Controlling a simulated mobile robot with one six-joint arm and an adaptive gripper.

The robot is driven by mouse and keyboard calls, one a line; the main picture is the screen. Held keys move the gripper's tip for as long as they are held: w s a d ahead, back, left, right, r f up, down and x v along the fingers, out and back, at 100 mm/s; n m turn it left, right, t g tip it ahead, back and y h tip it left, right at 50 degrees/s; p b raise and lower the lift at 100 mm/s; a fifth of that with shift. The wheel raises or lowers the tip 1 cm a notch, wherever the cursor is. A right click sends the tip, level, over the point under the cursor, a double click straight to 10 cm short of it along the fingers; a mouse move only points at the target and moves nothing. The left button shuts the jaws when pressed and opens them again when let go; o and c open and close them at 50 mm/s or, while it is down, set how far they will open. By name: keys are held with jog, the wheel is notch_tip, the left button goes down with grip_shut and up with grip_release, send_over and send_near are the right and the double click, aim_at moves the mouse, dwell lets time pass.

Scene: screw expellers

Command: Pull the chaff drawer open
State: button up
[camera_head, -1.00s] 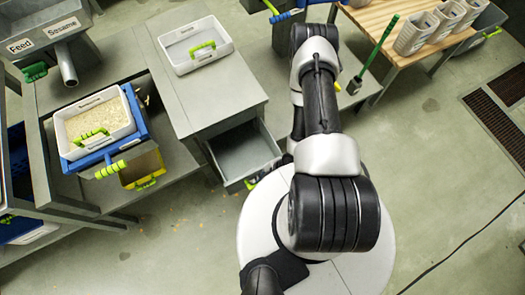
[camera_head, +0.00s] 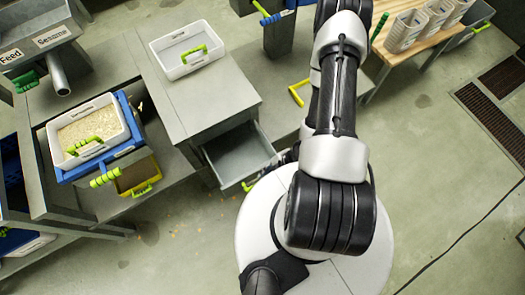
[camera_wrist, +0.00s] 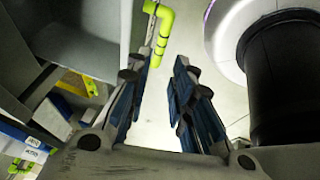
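A grey drawer (camera_head: 240,152) stands pulled out of the grey cabinet and looks empty. No label on it can be read, so I cannot confirm it is the chaff drawer. Its yellow-green handle (camera_head: 250,184) is at the front, near my white base. In the wrist view a yellow-green bar handle (camera_wrist: 160,30) lies just beyond the fingertips, beside a grey drawer-like box (camera_wrist: 75,30). My gripper (camera_wrist: 157,75) is open, with a clear gap between its blue-padded fingers and nothing held. In the head view the gripper is mostly hidden by my arm.
A white tray (camera_head: 190,68) sits on the grey cabinet top. At left, a white tray of grains (camera_head: 52,135) rests on a blue frame (camera_head: 130,145), above a yellow bin (camera_head: 137,178). Feed and Sesame hoppers are upper left. A wooden table (camera_head: 385,55) is upper right.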

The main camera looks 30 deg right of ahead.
jog(key=v, duration=0.3)
jog(key=shift+r, duration=0.25)
jog(key=shift+d, duration=0.1)
